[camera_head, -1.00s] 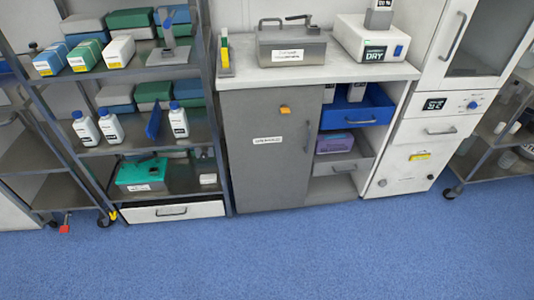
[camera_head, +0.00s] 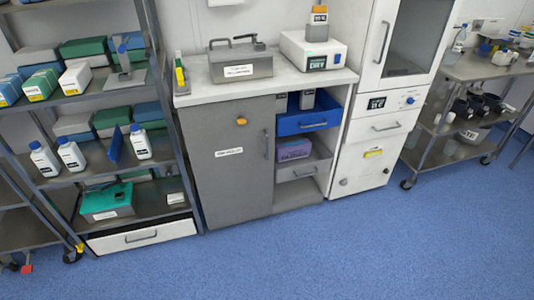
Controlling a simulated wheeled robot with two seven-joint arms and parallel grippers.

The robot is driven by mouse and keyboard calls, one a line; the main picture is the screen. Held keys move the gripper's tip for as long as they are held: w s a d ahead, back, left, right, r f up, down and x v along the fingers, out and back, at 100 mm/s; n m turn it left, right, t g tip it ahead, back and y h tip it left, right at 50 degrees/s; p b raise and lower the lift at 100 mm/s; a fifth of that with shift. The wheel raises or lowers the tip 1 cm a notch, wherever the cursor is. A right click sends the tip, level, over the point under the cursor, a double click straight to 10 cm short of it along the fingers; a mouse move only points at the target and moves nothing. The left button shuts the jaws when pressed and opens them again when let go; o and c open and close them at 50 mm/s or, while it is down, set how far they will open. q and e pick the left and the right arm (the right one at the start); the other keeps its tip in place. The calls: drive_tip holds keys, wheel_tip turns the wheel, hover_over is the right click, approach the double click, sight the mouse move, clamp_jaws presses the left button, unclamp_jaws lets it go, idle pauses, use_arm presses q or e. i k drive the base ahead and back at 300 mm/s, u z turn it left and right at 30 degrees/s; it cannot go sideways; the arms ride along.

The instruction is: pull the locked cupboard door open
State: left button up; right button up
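A grey cupboard door (camera_head: 228,165) stands closed on the left part of a low cabinet. It has a vertical handle (camera_head: 267,143) near its right edge, a small orange-yellow piece (camera_head: 242,121) near the top and a white label (camera_head: 230,151). The right part of the cabinet is open, with a blue bin (camera_head: 308,121) and a grey bin (camera_head: 304,166) on its shelves. Neither of my grippers shows in the head view.
A metal shelf rack (camera_head: 172,130) with bottles and boxes stands close left of the cabinet. A white drawer cabinet (camera_head: 370,155) stands right of it, then a steel cart (camera_head: 425,150). A metal case (camera_head: 240,66) sits on the countertop (camera_head: 205,90). The blue floor (camera_head: 330,255) in front is clear.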

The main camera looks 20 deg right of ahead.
sight(233, 165)
drive_tip(key=u, duration=0.45)
drive_tip(key=i, duration=1.05)
drive_tip(key=z, duration=0.55)
